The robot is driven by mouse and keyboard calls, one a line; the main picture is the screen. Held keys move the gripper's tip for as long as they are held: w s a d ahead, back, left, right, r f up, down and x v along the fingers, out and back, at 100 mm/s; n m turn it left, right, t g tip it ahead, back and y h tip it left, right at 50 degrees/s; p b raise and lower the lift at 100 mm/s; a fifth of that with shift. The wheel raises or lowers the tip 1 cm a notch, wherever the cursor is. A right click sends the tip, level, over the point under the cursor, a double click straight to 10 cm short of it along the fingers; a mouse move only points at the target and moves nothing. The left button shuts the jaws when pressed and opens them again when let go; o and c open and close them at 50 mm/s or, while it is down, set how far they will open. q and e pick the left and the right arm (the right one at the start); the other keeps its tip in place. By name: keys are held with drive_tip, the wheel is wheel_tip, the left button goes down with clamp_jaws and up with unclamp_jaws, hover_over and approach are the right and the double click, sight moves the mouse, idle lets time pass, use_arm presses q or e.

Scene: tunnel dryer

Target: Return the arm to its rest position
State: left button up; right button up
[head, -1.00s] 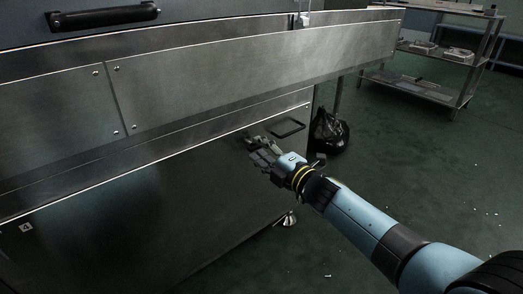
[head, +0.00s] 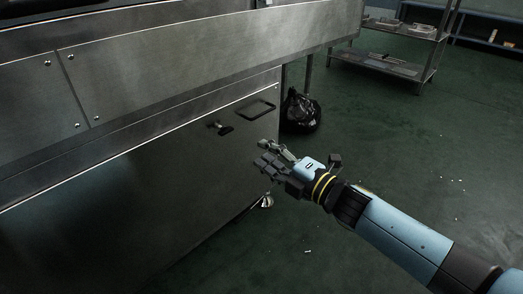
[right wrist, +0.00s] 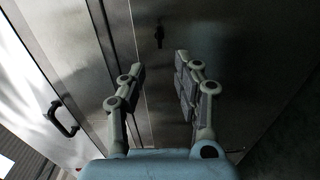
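My right gripper (head: 268,157) is in front of the lower steel panel of the dryer (head: 120,205), near its right end. Its fingers are spread apart with nothing between them, and they also show open in the right wrist view (right wrist: 160,78). A small dark latch handle (head: 221,128) on the panel is up and left of the fingers, apart from them. The latch also shows in the right wrist view (right wrist: 159,36), beyond the fingertips. My left gripper is in neither view.
A dark rectangular pull handle (head: 257,108) sits on the panel beside the latch. A black rubbish bag (head: 300,112) lies on the floor past the dryer's end. A steel shelf rack (head: 385,62) stands at the back right. The green floor (head: 400,150) on the right is mostly clear.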

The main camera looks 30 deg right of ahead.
idle(0.3)
